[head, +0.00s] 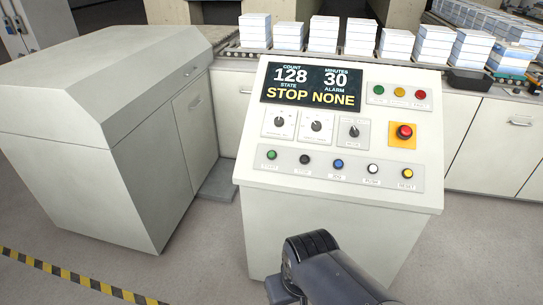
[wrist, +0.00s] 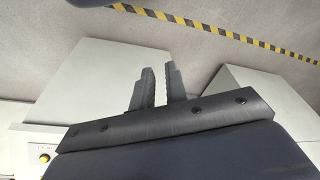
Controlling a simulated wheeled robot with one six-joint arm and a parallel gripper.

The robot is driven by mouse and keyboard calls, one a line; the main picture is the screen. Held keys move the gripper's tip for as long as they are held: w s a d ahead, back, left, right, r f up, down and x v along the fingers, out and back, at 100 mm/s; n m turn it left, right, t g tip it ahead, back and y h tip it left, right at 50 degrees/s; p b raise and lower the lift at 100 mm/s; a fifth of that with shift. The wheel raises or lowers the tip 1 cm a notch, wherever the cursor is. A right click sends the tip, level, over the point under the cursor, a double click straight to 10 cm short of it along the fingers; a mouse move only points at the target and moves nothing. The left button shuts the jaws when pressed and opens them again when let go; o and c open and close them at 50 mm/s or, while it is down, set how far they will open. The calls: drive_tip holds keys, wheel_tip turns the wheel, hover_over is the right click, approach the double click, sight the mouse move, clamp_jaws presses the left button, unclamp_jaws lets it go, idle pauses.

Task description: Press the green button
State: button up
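The green button (head: 271,155) is the leftmost of the bottom row on the sloped control panel (head: 320,192), above a START label. In the head view my arm (head: 325,275) rises from the bottom edge in front of the panel, below the button row; my fingers cannot be made out there. In the wrist view my gripper (wrist: 158,85) shows two grey fingers with a narrow gap and nothing between them. The fingers are apart from the panel. A yellow button (wrist: 44,158) shows at the lower left there; the green button does not show.
Black, blue, white and yellow buttons share the row. A red emergency button (head: 404,132), a green lamp (head: 379,90) and knobs sit above. The display (head: 311,87) reads STOP NONE. A large cabinet (head: 110,130) stands left. Stacked blocks (head: 323,33) line the conveyor behind.

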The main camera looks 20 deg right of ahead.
clamp_jaws()
idle(0.8)
